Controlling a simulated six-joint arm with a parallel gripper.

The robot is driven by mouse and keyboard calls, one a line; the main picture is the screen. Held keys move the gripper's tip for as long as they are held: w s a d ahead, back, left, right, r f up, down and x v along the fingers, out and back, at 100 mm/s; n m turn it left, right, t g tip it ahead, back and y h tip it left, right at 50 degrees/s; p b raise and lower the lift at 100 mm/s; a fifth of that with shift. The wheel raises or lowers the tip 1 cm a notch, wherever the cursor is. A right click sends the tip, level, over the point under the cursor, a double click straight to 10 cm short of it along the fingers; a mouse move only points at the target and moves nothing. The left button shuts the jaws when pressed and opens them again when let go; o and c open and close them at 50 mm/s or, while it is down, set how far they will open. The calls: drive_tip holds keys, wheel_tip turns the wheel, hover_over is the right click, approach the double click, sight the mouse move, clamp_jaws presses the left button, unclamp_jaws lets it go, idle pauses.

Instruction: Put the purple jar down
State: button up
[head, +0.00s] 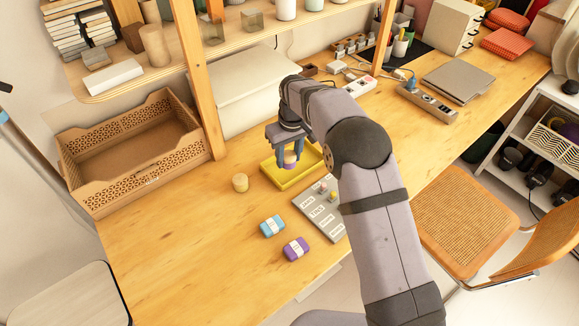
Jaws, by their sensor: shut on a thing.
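My gripper (290,163) points down over the yellow tray (281,186) and is shut on the purple jar (290,158). The jar is small, with a pale tan part showing as well as purple, and sits upright between the fingers. The fingers hide its sides. I cannot tell whether its base touches the tray floor or hangs just above it. My arm hides part of the tray's right side.
A blue banded block (272,226) and a purple banded block (296,249) lie in front. A grey labelled board (312,217) is beside my arm. A cardboard crate (84,196) stands left; the left front table is clear.

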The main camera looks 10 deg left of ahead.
sight(289, 177)
drive_tip(key=shift+f+p, duration=0.7)
drive_tip(key=shift+f, duration=2.35)
drive_tip(key=shift+f, duration=0.15)
drive_tip(key=o, duration=0.8)
drive_tip(key=r, duration=0.4)
drive_tip(key=r+b, duration=0.1)
drive_tip(key=r, duration=0.3)
drive_tip(key=s+r+b, duration=0.1)
drive_tip(key=r, duration=0.3)
drive_tip(key=shift+s+d+r, duration=0.1)
drive_tip(key=shift+d+r, duration=0.05)
drive_tip(key=shift+d, duration=0.25)
